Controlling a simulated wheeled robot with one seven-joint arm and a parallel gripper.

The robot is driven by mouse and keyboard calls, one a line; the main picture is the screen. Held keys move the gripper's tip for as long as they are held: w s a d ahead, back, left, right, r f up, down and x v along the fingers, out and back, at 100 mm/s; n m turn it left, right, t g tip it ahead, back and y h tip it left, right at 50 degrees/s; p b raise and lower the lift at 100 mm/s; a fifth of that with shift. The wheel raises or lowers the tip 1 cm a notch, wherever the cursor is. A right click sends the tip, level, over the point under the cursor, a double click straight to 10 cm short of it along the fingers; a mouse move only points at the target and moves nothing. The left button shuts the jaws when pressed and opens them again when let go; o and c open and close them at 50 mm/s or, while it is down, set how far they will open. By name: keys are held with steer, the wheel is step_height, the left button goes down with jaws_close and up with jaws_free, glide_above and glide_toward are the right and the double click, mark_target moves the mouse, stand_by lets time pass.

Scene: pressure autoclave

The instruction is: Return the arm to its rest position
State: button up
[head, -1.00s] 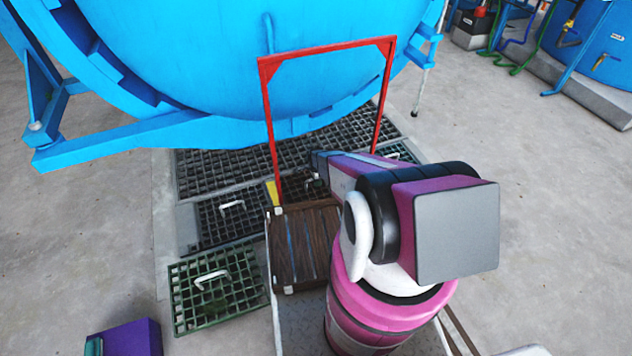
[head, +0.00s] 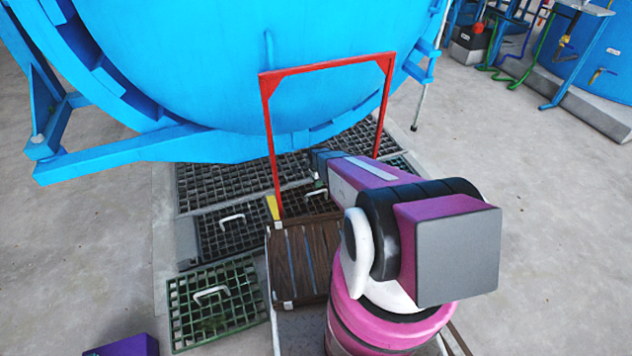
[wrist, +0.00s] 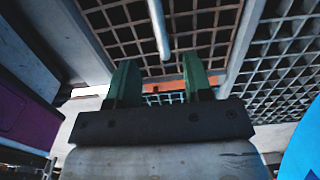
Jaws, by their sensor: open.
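My gripper (wrist: 158,75) shows in the wrist view with its two green fingers spread apart and nothing between them. Behind the fingers in that view are floor grating and a pale bar like a grate handle; I cannot tell how far away they are. In the head view my pink and white arm rises at the lower right and bends at a black joint. Its forearm reaches left and away, ending at a dark tip near the red frame (head: 325,66).
A large blue vessel (head: 270,70) on blue supports fills the top. Floor gratings (head: 200,180) lie beneath, with a green handled grate (head: 225,322) at lower left. A purple box (head: 130,346) stands at lower left. Blue tanks (head: 600,60) stand far right. Open concrete lies between.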

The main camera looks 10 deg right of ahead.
steer(key=s+r+n, duration=0.5)
steer(key=s+r, duration=0.2)
steer(key=r, duration=0.5)
steer(key=s+r+n, duration=0.5)
steer(key=s+r, duration=0.3)
steer(key=r, duration=0.4)
steer(key=s+r+n, duration=0.5)
steer(key=s+r, duration=0.2)
steer(key=r, duration=0.5)
steer(key=shift+s+n, duration=0.15)
steer(key=shift+n, duration=0.25)
